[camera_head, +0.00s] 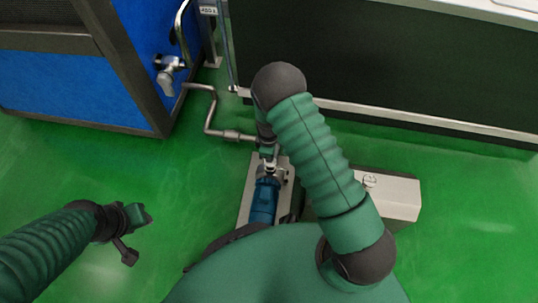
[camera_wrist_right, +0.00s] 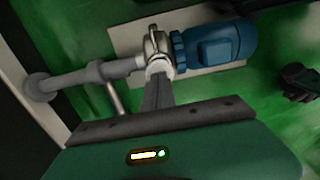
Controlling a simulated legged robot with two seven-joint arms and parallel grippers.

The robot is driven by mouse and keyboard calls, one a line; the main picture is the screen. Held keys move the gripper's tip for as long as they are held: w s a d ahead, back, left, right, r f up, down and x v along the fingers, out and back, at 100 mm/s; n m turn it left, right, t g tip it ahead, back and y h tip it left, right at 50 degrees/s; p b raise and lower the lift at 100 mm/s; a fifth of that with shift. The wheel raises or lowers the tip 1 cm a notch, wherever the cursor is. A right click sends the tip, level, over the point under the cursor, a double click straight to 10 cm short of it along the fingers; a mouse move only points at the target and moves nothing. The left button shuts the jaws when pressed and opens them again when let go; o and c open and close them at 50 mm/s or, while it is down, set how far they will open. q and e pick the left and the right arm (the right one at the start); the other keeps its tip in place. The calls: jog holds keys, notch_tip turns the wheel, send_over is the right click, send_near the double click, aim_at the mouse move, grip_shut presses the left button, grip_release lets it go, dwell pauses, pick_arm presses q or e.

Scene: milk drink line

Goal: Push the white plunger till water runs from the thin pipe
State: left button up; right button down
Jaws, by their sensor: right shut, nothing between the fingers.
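The white plunger (camera_wrist_right: 158,66) shows in the right wrist view as a pale round end on the pump's metal head, beside the blue motor (camera_wrist_right: 212,50). My right gripper (camera_wrist_right: 157,88) is shut and empty, its fingertips at the plunger, seemingly touching it. In the head view my right forearm partly hides this gripper above the pump (camera_head: 265,196). A thin metal pipe (camera_wrist_right: 116,99) shows beside the thicker pipe (camera_wrist_right: 88,76) in the wrist view. I see no running water. My left gripper (camera_head: 131,228) hangs over the floor at left; its jaw opening is unclear.
A blue cabinet (camera_head: 60,82) with a metal tap (camera_head: 169,72) stands at upper left. A bent steel pipe (camera_head: 211,112) runs from it toward the pump. A dark counter (camera_head: 390,62) closes the back. A light metal box (camera_head: 398,197) sits right of the pump. Green floor is clear at left.

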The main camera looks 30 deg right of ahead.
notch_tip(320, 180, down, 3)
jog(key=shift+r, duration=0.15)
jog(key=shift+s, duration=0.1)
dwell(1.4)
notch_tip(320, 180, up, 14)
jog(key=p, duration=0.9)
jog(key=shift+w+a+r, duration=0.15)
jog(key=shift+w, duration=0.05)
